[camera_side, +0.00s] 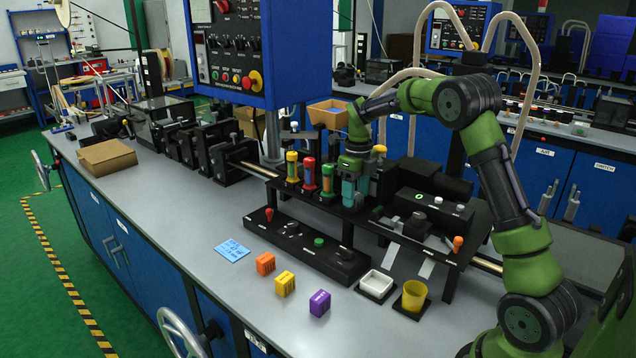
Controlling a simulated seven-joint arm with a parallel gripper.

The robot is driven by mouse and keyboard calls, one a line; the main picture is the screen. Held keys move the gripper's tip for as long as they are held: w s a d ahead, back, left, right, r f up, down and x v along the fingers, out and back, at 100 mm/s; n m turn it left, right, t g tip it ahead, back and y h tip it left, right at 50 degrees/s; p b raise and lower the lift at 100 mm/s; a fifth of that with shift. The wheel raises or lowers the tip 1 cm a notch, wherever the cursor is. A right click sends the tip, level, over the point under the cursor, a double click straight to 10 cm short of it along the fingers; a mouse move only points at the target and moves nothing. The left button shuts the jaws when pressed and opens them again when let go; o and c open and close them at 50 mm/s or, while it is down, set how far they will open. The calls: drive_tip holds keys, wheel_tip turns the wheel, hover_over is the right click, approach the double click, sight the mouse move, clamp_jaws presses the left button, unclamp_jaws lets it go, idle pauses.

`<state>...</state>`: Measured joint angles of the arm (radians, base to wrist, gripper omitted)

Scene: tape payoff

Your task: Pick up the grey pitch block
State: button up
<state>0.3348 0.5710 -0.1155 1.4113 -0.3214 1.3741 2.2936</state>
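I cannot make out a grey pitch block in this view. Three small blocks stand in a row at the front of the bench: an orange block (265,264), a yellow block (285,284) and a purple block (319,303). My gripper (352,203) points down over the black raised platform, behind and above these blocks. It is beside the upright cylinders with coloured bands. Its fingertips are small and dark here, so I cannot tell whether they are open or hold anything.
A blue note (232,251) lies left of the blocks. A white tray (376,284) and a yellow cup (414,296) are at their right. A black control strip (306,248) runs behind them. A cardboard box (106,157) sits far left. The grey bench top between is clear.

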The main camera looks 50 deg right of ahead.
drive_tip(key=shift+r, duration=0.1)
clamp_jaws()
drive_tip(key=shift+r, duration=0.1)
